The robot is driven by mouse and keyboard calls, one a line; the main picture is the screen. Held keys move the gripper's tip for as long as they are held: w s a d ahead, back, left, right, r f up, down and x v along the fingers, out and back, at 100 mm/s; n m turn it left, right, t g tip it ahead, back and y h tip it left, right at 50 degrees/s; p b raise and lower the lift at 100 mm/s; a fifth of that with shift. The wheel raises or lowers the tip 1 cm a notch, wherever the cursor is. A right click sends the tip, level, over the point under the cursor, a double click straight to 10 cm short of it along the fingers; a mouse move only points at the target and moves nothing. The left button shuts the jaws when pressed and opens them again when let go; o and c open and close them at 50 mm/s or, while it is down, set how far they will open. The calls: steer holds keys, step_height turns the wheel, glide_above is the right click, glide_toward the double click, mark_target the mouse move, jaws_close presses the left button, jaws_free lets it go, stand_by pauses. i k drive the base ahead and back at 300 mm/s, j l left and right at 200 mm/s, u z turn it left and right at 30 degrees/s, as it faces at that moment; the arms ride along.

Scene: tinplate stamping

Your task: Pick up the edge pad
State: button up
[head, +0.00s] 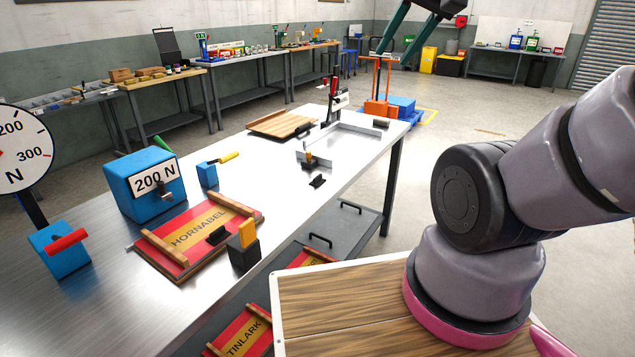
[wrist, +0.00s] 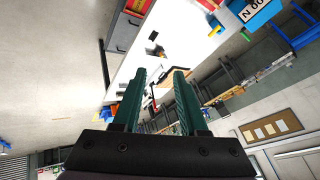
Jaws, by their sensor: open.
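I cannot tell which is meant. Small dark pieces (wrist: 153,36) also show on the table in the wrist view. My gripper (head: 393,58) shows at the top of the head view, its teal fingers apart and empty, well away from both pieces. In the wrist view my gripper (wrist: 160,73) is open with nothing between the fingers.
The metal table (head: 270,170) holds a blue 200 N box (head: 145,183), a black-and-yellow block (head: 244,246), a wooden board (head: 282,124), a metal square frame (head: 365,136) and a red-handled clamp (head: 334,95). Orange and blue items (head: 400,106) stand beyond the far end.

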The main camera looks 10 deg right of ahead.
mark_target(316, 181)
steer(key=i+l+z, duration=0.2)
steer(key=z, duration=0.15)
steer(key=i+l+z, duration=0.35)
steer(key=k+l, duration=0.05)
steer(key=k, duration=0.05)
